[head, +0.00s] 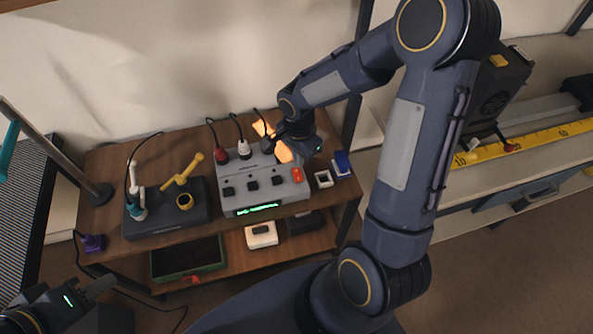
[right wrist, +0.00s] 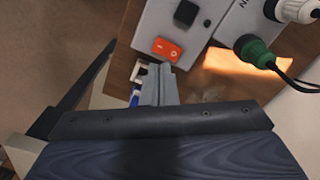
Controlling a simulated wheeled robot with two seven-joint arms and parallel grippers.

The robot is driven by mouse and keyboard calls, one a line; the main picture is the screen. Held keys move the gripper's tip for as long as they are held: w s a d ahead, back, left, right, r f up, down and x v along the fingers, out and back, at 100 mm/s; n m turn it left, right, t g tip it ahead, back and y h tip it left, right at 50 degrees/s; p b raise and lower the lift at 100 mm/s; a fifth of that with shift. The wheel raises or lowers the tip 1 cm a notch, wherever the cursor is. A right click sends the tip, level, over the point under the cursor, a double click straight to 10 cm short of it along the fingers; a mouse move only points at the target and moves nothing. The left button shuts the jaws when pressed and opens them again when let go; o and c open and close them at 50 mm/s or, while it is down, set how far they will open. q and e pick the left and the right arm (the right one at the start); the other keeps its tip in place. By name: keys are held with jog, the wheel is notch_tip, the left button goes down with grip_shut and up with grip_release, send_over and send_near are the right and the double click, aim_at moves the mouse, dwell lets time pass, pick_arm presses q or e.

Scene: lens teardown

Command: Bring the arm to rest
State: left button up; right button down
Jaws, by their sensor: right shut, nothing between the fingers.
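My right arm (head: 405,145) reaches across the head view from the bottom, bends at the top and comes down to the right end of the grey power box (head: 262,187). Its gripper (head: 312,150) hangs just above and behind that box, near the table's back right. In the right wrist view the right gripper's fingers (right wrist: 158,85) are together with nothing between them, close to the box's red switch (right wrist: 167,48). My left gripper (head: 100,300) is at the bottom left of the head view, low and apart from the table; its fingertips are not clear.
A dark stand (head: 165,213) with a yellow tool (head: 183,172) is left of the box. A white square holder (head: 323,179) and a blue item (head: 342,163) are to its right. A green-rimmed tray (head: 188,258) is on the lower shelf. A bench with a yellow ruler (head: 530,139) stands right.

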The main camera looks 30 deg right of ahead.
jog(key=s+a+r+n+t+y+p, duration=0.1)
jog(key=s+a+r+n+t+y, duration=0.1)
jog(key=s+r+n, duration=0.4)
jog(key=s+a+r+n+t+y+p, duration=0.1)
jog(key=s+a+r+n+t, duration=0.1)
jog(key=s+r+n, duration=0.5)
jog(key=s+r+t, duration=0.1)
jog(key=s+r, duration=0.3)
jog(key=r, duration=0.2)
jog(key=shift+t+y, duration=0.3)
jog(key=shift+y, duration=0.1)
